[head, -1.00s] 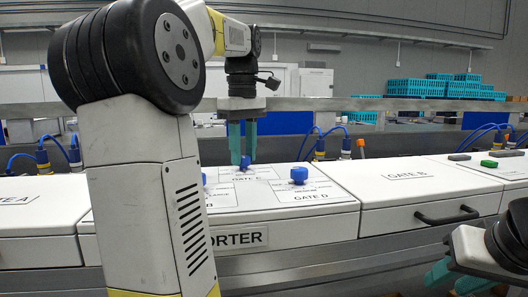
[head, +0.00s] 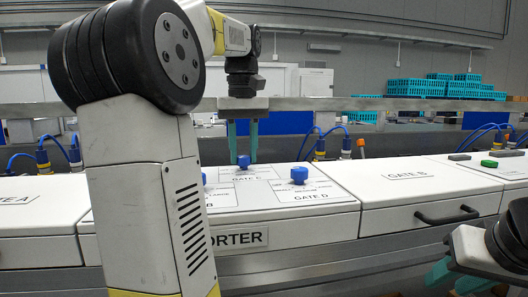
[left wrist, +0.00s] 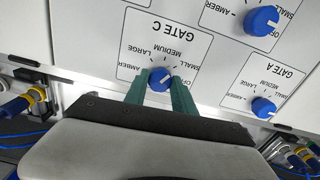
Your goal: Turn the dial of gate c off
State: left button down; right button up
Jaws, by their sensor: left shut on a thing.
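The dial of gate C (head: 243,161) is a blue knob on the white sorter panel, behind the GATE C label. My left gripper (head: 243,157) points down over it, with one teal finger on each side. In the left wrist view the dial (left wrist: 160,78) sits between the fingertips of my left gripper (left wrist: 160,88), which is shut on it. A white line marks the dial's face, but its exact setting is hard to read. My right gripper (head: 457,279) is at the lower right, its teal fingers apart, partly cut off by the frame edge.
The gate D dial (head: 299,175) stands to the right on the same panel. The gate A dial (left wrist: 263,107) and another dial (left wrist: 261,20) are near in the left wrist view. A metal rail (head: 330,104) runs behind the panel. My left arm hides part of the panel.

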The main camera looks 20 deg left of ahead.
aim_at(243, 156)
pick_arm(q)
jog(key=m, duration=0.5)
jog(key=shift+m, duration=0.3)
jog(key=m, duration=0.5)
jog(key=shift+m, duration=0.4)
jog(key=c, duration=1)
grip_release()
jog(key=shift+c, duration=0.2)
notch_tip(243, 156, up, 8)
jog(key=shift+f, duration=0.2)
jog(key=shift+r, duration=0.15)
